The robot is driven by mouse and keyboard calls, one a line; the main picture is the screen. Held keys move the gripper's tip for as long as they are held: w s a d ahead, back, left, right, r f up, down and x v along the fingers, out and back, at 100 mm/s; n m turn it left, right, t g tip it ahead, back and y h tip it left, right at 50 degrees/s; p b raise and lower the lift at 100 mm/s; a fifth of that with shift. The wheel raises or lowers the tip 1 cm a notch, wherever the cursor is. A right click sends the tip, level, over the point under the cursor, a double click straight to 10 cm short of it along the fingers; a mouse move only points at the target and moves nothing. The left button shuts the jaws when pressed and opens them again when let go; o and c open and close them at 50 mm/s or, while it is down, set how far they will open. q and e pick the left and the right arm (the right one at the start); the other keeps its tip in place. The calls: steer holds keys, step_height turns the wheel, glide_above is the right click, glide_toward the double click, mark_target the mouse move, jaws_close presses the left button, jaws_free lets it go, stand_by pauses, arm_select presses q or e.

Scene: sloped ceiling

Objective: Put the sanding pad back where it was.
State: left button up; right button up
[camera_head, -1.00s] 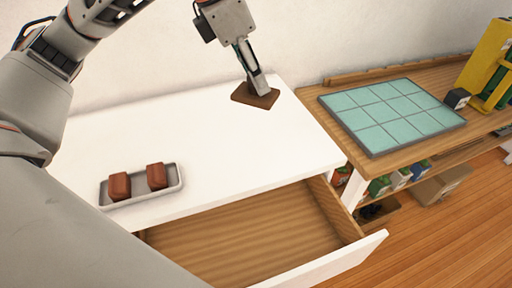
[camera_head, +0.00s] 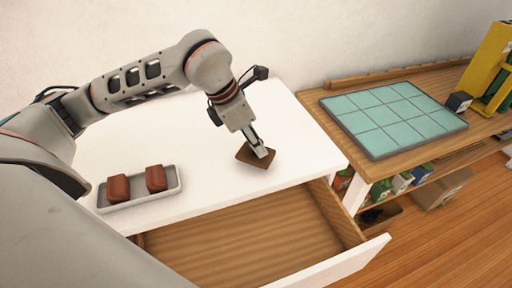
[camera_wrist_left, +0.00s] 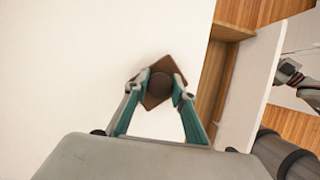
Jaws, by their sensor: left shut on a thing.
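I cannot tell for sure whether the pad touches the white surface. The open drawer (camera_head: 240,245) is empty where I can see into it. My right gripper does not show clearly enough to judge its jaws.
A grey tray (camera_head: 179,187) with two reddish-brown blocks stands on the white cabinet top (camera_head: 120,155) at left. A wooden bench (camera_head: 312,98) at right carries a green tiled panel (camera_head: 392,112). Small containers and a cardboard box (camera_head: 442,188) sit below it.

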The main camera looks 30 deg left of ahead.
arm_select(q)
steer(key=shift+f, duration=1)
steer(key=shift+f, duration=0.1)
steer(key=o, duration=1)
steer(key=v, duration=1.2)
